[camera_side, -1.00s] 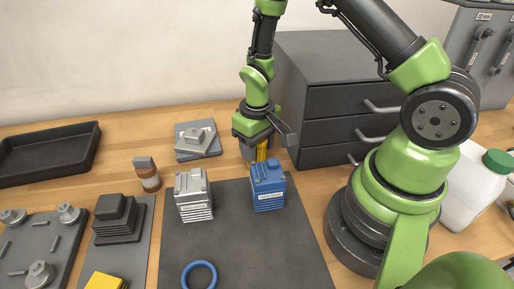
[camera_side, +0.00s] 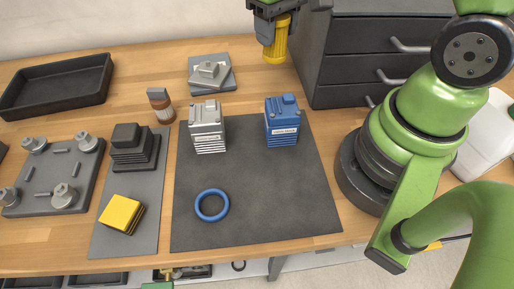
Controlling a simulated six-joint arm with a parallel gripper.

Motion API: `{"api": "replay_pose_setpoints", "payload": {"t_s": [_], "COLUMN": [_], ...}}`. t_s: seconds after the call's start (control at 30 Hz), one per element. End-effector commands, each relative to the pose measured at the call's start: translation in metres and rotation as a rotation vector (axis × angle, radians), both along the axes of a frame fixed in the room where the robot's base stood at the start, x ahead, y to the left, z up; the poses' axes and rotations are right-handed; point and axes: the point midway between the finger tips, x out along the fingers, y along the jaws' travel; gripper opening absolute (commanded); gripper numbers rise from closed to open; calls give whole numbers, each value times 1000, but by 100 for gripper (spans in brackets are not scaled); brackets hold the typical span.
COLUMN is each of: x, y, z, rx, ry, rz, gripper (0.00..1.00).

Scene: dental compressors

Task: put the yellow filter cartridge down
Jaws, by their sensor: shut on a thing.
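My gripper (camera_side: 268,32) is at the top of the view, to the left of the drawer cabinet. It is shut on the yellow filter cartridge (camera_side: 276,46), which hangs upright below it. The cartridge appears to be above the wooden table, behind the blue compressor block; its exact height is hard to tell. The upper part of the cartridge is hidden by the gripper's fingers.
On the dark mat (camera_side: 262,190) are a silver block (camera_side: 208,128), a blue block (camera_side: 283,121) and a blue ring (camera_side: 212,206). A yellow block (camera_side: 121,214) and a black stepped part (camera_side: 132,146) lie on a grey plate. A dark cabinet (camera_side: 372,50) stands behind right. A black tray (camera_side: 60,84) is empty.

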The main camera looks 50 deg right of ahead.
Motion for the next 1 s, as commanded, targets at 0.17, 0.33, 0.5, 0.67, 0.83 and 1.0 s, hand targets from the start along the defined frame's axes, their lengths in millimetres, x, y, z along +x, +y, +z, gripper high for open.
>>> {"api": "replay_pose_setpoints", "payload": {"t_s": [0.17,0.33,0.5,0.67,0.83,1.0], "x": [1,-2,-9,-23,-47,-69], "y": [0,18,49,87,129,155], "z": [28,35,35,35,35,35], "rx": [0,0,0,0,0,-2], "ry": [-7,-1,-1,-2,-3,-4], "rz": [0,146,408,766,1206,1526], "gripper": [23,23,23,23,23,23]}}
